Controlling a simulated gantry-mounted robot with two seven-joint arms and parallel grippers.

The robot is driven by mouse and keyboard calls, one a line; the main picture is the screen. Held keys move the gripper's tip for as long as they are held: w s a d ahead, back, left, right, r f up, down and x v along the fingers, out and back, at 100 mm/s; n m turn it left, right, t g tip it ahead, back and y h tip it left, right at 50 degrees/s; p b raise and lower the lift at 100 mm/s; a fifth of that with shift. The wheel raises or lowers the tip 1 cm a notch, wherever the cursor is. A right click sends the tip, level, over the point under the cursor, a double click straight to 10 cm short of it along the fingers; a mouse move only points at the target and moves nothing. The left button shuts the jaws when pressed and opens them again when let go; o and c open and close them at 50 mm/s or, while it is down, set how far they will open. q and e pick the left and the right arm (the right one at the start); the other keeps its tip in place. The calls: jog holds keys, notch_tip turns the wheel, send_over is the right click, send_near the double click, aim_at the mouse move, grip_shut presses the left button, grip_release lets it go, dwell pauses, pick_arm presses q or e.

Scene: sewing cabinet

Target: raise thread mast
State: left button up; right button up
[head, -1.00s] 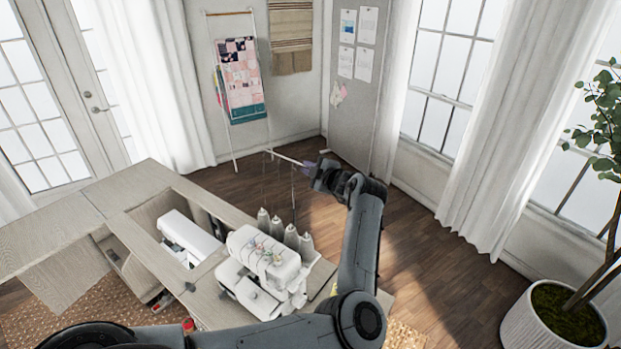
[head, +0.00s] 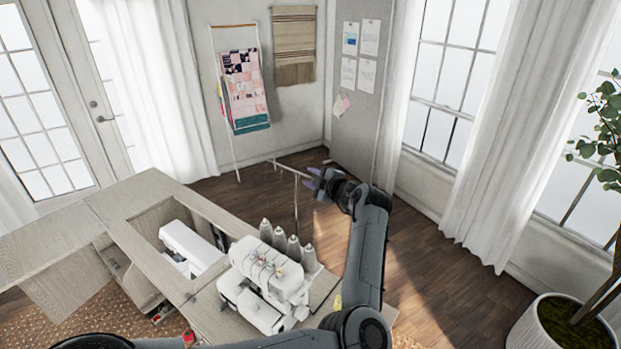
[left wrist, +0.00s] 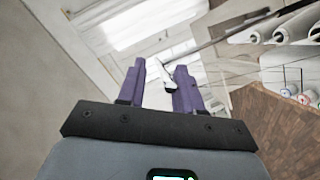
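The thread mast (head: 296,205) is a thin upright post behind the white overlock machine (head: 268,284), with a slim crossbar (head: 290,170) on top. My left gripper (head: 313,181) is at the crossbar's right end, its purple fingers apart. In the left wrist view the left gripper (left wrist: 158,85) is open. A pale piece (left wrist: 161,74), seemingly the bar's end, shows between the fingers; I cannot tell whether they touch it. The dark bar (left wrist: 228,32) runs off to the upper right. The mast's foot is hidden behind the machine. My right gripper is not in view.
Several grey thread cones (head: 280,238) stand behind the machine, close to the post. A second white sewing machine (head: 190,246) sits in the wooden cabinet's (head: 120,205) recess. Floor (head: 420,260) is free to the right, with a potted plant (head: 560,325) at far right.

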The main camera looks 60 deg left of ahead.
pick_arm(q)
jog(key=b+v, duration=0.2)
jog(key=v, duration=0.7)
jog(key=shift+d, duration=0.4)
jog(key=shift+r, duration=0.1)
